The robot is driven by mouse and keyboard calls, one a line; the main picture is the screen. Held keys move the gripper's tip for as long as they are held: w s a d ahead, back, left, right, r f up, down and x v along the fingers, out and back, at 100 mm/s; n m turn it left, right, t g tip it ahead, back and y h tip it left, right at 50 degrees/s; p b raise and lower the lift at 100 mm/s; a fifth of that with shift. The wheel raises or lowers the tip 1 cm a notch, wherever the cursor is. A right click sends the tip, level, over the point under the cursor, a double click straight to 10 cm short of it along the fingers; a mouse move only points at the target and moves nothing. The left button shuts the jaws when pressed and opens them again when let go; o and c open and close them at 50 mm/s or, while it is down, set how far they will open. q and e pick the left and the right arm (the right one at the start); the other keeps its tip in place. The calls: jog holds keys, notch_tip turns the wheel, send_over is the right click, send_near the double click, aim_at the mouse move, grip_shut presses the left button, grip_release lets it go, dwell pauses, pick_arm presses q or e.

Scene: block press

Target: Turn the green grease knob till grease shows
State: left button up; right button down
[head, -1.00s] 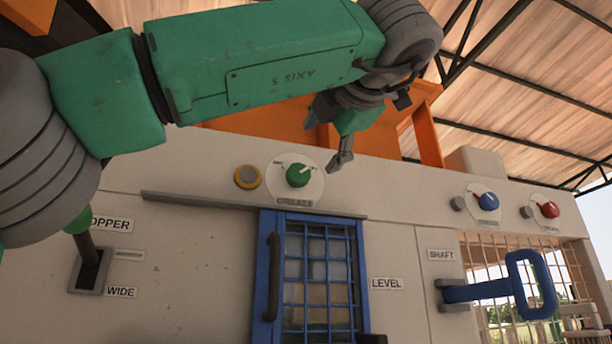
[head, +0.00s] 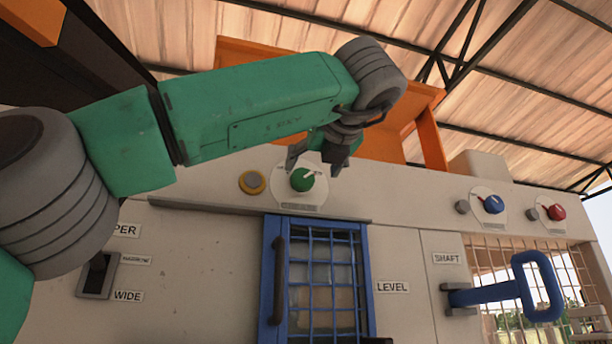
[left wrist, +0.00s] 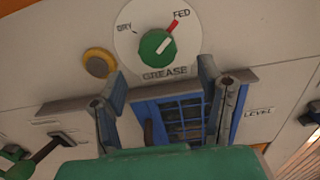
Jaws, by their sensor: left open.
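The round green grease knob (head: 303,180) sits on a white dial on the pale machine front, above the GREASE label. In the left wrist view the knob (left wrist: 157,46) has a white pointer slanting up and right, towards a red mark by FED; DRY is at the dial's left. My left gripper (head: 318,158) is open and empty, just above and right of the knob in the head view. In the left wrist view its fingers (left wrist: 162,84) are spread below the dial, apart from the knob. No grease is visible. My right gripper is not in view.
A yellow-ringed button (head: 252,182) is left of the dial. A blue barred door (head: 320,278) and rail (head: 200,205) lie below. Blue (head: 493,204) and red (head: 556,211) knobs and a blue shaft handle (head: 540,287) are at right. An orange hopper (head: 432,135) rises behind.

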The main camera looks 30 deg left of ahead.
aim_at(305, 179)
pick_arm(q)
jog(key=p+x, duration=0.1)
jog(key=x, duration=0.5)
jog(key=shift+a, duration=0.25)
jog(key=shift+w, duration=0.1)
jog(key=shift+d, duration=0.15)
jog(key=shift+c, duration=0.5)
